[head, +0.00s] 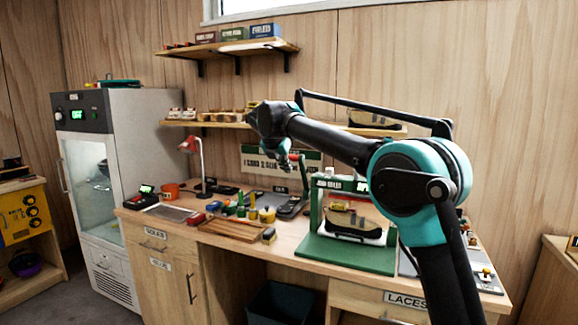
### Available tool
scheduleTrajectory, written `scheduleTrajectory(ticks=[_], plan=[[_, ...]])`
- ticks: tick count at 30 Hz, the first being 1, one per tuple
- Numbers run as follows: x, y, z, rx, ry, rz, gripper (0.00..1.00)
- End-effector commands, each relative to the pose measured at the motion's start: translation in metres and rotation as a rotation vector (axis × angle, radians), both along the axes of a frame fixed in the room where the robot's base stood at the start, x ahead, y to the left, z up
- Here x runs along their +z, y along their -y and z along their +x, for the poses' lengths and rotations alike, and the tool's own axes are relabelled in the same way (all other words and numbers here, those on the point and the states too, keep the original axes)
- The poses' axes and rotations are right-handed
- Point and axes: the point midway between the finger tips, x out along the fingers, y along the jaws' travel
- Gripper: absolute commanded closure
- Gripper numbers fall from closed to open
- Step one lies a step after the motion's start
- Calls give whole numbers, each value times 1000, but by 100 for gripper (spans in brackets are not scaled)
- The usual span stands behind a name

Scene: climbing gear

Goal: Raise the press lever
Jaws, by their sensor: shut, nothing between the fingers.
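The press (316,208) is a green frame on a green base plate, standing on the right half of the workbench. A lever with a red knob (294,157) rises at its left side. My gripper (286,167) is shut and empty, pointing down at the end of my arm beside the red knob. The gripper is small in view, and I cannot tell whether it touches the lever. My forearm and elbow hide the press's right side.
The workbench (150,214) holds a red lamp (190,145), an orange cup (171,191), a wooden tray (228,229) and small bottles left of the press. Shelves (232,46) hang on the wall behind. A grey cabinet (117,150) stands left; open floor shows there.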

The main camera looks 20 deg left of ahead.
Motion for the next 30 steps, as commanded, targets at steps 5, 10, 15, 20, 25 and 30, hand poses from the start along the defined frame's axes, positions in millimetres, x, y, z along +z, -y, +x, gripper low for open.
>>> scheduleTrajectory(ticks=[5,10,15,20,25,30], plan=[[30,-3,-23,4,0,0,100],[54,-5,-42,2,-2,0,100],[65,-6,-50,2,-2,0,100],[66,-6,-51,1,-2,0,100],[66,-6,-51,1,-2,0,100],[63,0,-48,-16,-5,12,100]])
